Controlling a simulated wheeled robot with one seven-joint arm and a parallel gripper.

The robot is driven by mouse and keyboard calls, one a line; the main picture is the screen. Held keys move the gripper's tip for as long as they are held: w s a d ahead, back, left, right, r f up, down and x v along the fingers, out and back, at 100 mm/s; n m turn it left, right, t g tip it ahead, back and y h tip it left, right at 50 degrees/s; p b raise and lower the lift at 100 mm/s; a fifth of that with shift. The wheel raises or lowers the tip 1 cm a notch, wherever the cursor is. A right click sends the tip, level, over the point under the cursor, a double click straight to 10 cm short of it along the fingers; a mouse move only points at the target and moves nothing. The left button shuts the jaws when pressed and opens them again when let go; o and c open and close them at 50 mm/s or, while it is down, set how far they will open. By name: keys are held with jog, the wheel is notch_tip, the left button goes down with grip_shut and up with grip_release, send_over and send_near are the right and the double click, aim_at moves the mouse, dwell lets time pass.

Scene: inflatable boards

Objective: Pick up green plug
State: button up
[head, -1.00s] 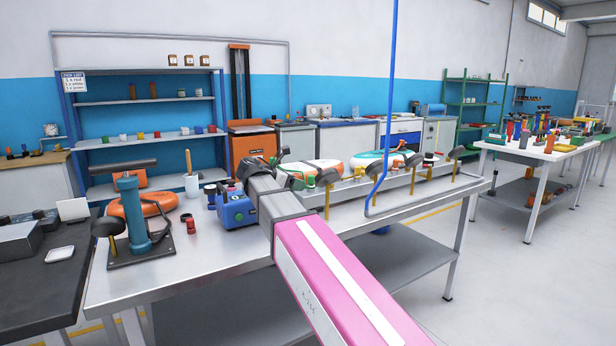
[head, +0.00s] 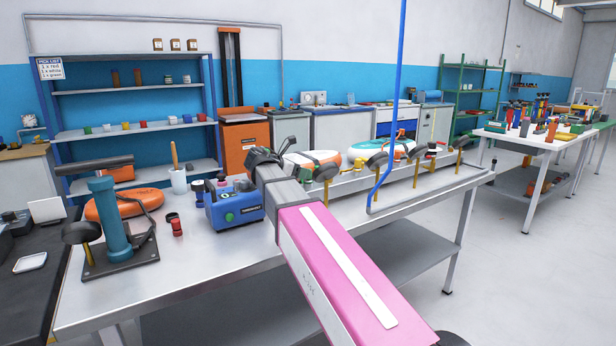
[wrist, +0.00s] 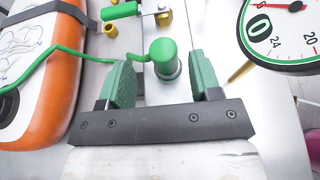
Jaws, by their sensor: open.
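The green plug (wrist: 165,58), a cylinder with a rounded top, stands in the wrist view just ahead of the space between my fingers. My gripper (wrist: 162,84) is open, with one green-padded finger to each side of the near end of this space, and nothing is held. A green cord (wrist: 70,52) runs from the left toward the plug, partly hidden behind the left finger. In the head view my gripper (head: 264,157) is over the back of the metal bench (head: 200,275); I cannot make out the plug there.
An orange and white inflatable board (wrist: 50,75) lies left of my fingers. A pressure gauge (wrist: 285,32) is close on the right. A green-handled metal piece (wrist: 122,11) and a yellow cap (wrist: 110,29) lie beyond. A blue box (head: 235,206) and a teal pump (head: 110,215) stand on the bench.

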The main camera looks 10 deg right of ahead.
jog(key=x, duration=0.5)
jog(key=shift+s+d, duration=0.2)
jog(key=c, duration=1)
